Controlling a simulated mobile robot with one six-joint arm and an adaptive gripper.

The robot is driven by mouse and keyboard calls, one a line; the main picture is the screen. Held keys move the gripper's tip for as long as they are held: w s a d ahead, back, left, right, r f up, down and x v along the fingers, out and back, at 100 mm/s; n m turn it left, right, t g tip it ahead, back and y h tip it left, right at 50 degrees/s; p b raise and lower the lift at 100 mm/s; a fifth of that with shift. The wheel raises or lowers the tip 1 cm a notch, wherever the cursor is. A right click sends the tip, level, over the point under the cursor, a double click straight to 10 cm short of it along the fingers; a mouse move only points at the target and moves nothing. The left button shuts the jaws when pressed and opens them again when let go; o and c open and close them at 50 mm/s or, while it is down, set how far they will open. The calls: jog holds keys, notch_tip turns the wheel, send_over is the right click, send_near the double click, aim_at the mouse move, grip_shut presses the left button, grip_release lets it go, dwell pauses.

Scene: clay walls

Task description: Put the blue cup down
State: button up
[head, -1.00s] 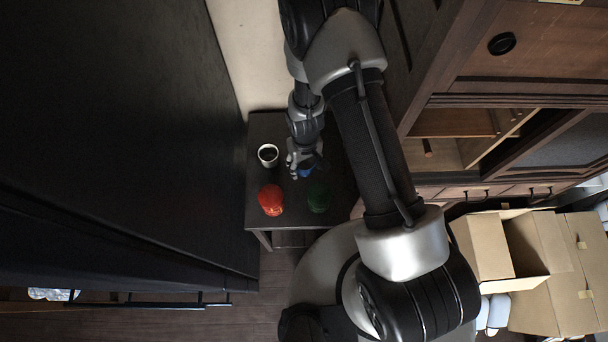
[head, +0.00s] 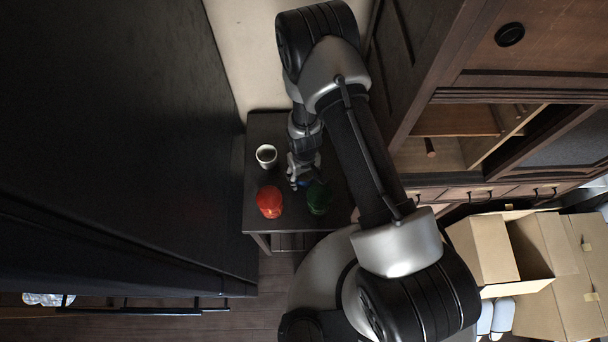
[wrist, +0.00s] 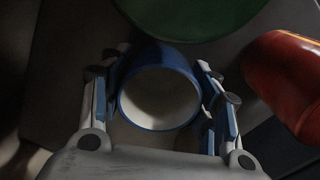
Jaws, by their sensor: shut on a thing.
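The blue cup (wrist: 158,98) has a blue outside and a white inside, and its open mouth faces the wrist camera. My gripper (wrist: 163,85) is shut on it, with one finger on each side. In the head view my gripper (head: 301,184) is over the small dark table (head: 255,222), between the red object and the green one. Only a sliver of the blue cup shows there, mostly hidden by my gripper. I cannot tell whether the cup touches the table top.
A red object (head: 269,202) stands left of my gripper and a green one (head: 318,198) right of it, both close. A white cup (head: 266,156) with dark contents stands farther back. A tall dark panel (head: 120,140) rises left of the table. Cardboard boxes (head: 485,247) lie at right.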

jog(key=o, duration=1.1)
jog(key=shift+f, duration=0.1)
